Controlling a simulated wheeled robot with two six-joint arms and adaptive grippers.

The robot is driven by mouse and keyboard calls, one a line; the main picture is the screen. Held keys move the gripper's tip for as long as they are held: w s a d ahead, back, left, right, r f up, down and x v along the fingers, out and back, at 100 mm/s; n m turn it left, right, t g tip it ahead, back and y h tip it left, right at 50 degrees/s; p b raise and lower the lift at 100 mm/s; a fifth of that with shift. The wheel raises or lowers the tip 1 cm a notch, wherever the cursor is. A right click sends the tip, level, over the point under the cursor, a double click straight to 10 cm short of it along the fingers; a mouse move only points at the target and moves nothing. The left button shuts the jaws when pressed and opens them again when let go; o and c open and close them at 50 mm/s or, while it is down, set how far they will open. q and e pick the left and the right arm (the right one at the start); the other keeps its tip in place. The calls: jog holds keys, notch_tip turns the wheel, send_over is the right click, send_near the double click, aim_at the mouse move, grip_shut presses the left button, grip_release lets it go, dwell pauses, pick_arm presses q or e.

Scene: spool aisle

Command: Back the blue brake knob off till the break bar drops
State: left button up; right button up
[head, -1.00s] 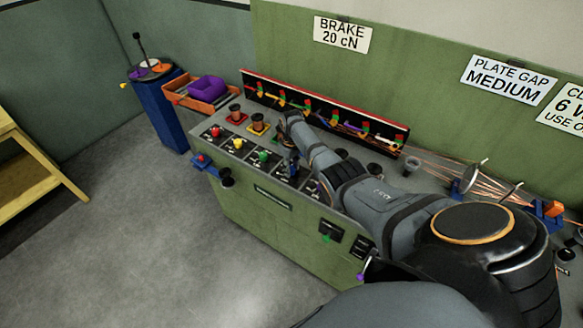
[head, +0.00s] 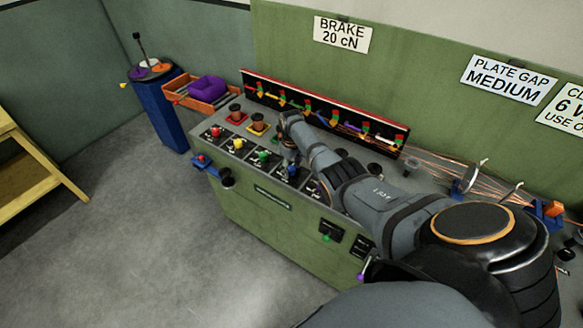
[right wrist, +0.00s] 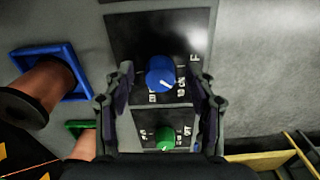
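The blue brake knob (right wrist: 160,76) is in the right wrist view, on a dark plate with a white scale; its white pointer line slants to the lower right. In the head view it shows partly as a small blue spot (head: 292,171) on the console. My right gripper (right wrist: 160,95) is open, one finger on each side of the blue knob, with gaps showing on both sides. In the head view my right gripper (head: 290,157) is over the console, largely hidden by its arm. Several coloured break bars hang in the rack (head: 330,107); which belongs to the blue knob I cannot tell. My left gripper is out of view.
A green knob (right wrist: 165,139) is beside the blue one. Red (head: 215,132) and yellow (head: 238,143) knobs stand along the console edge. Copper spools (head: 258,119) sit behind. An orange tray (head: 201,95) is at the console's far left; the floor in front is clear.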

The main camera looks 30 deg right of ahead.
aim_at(291, 168)
notch_tip(291, 168, up, 12)
dwell(0.6)
